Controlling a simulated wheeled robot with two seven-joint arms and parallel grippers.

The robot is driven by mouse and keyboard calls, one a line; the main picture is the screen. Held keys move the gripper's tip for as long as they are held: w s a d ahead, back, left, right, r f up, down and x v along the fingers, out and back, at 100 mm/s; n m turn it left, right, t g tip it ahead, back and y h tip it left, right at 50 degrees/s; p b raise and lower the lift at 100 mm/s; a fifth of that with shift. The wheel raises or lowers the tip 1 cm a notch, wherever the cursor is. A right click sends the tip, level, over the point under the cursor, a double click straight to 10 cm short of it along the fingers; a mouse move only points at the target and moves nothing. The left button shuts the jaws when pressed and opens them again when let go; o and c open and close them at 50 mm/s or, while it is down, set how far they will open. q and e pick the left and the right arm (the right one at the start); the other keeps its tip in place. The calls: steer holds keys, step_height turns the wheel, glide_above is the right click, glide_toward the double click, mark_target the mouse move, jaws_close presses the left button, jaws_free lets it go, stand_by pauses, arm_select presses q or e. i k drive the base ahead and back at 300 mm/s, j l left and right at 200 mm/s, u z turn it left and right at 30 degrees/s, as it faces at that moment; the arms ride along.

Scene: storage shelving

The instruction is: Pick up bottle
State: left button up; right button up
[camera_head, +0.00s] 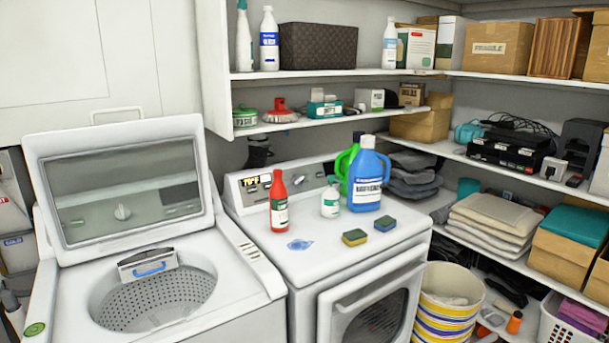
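Several bottles stand upright on top of the white dryer (310,245); which one the task means is not clear. A slim red bottle (279,205) with a label stands at the left. A small white bottle (330,199) with a green label stands in the middle. A large blue jug (367,180) with a white cap stands at the right, partly hiding a green jug (344,168) behind it. White bottles also stand on the upper shelf, one with a blue label (269,42) and one further right (389,45). Neither of my grippers shows in this view.
An open top-loading washer (150,285) stands at left. Shelves with boxes and folded cloth (490,220) line the right. Striped buckets (445,305) stand beside the dryer.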

mark_target(278, 193)
steer(key=i+l, duration=0.35)
steer(key=i, duration=0.2)
steer(key=i+l, duration=0.3)
steer(key=i, duration=0.25)
steer(key=u, duration=1.25)
steer(key=i+l, duration=0.05)
steer(key=l, duration=0.05)
